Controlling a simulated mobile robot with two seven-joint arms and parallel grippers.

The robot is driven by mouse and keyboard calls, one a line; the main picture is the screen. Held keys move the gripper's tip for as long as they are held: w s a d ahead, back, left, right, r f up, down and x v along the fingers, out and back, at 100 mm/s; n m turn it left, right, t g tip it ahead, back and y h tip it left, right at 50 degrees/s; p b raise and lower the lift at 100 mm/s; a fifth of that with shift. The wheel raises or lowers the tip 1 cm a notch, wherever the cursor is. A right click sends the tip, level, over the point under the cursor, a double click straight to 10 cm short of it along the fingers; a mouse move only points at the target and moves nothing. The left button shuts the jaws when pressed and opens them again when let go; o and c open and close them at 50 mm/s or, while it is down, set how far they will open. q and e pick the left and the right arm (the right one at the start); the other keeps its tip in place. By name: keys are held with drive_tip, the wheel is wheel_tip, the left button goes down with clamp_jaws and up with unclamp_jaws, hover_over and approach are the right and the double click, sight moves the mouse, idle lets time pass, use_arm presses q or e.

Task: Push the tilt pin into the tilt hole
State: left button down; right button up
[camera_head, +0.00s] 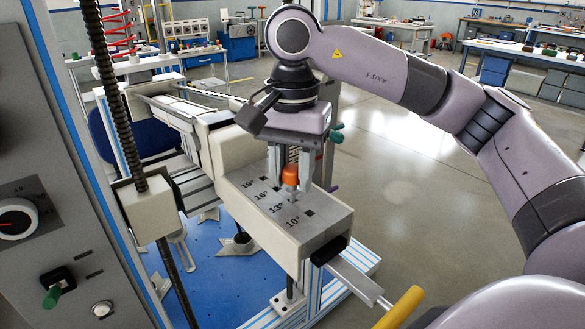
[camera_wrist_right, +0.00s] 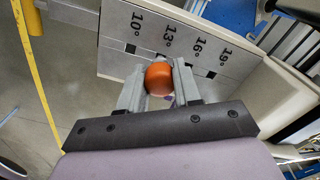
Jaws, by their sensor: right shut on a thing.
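The tilt pin, with an orange knob (camera_head: 290,172), is held upright between the fingers of my right gripper (camera_head: 291,188). The knob also shows in the right wrist view (camera_wrist_right: 159,78), between the two grey fingers (camera_wrist_right: 160,88). The tilt block (camera_head: 325,222) has a grey top face marked 10°, 13°, 16° and 19°, with small dark square holes beside the marks. The pin is over this face near the 13° mark. The 10° hole (camera_head: 309,212) is clear. The knob and fingers hide the pin's tip, so I cannot tell whether it is in a hole. My left gripper is out of view.
A lever with a yellow handle (camera_head: 400,308) sticks out from the block's front right. A vertical threaded rod (camera_head: 112,95) and a grey control panel (camera_head: 60,200) stand at the left. Open floor (camera_head: 400,190) lies to the right of the block.

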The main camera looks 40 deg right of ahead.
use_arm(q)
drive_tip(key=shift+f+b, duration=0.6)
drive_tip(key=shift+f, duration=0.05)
use_arm(e)
drive_tip(key=shift+f, duration=0.8)
drive_tip(key=o, duration=1.1)
drive_tip(key=shift+c, duration=0.2)
wheel_tip(320, 180, up, 6)
drive_tip(key=shift+r+p, duration=0.1)
drive_tip(key=shift+p, duration=0.5)
drive_tip(key=shift+r, duration=0.5)
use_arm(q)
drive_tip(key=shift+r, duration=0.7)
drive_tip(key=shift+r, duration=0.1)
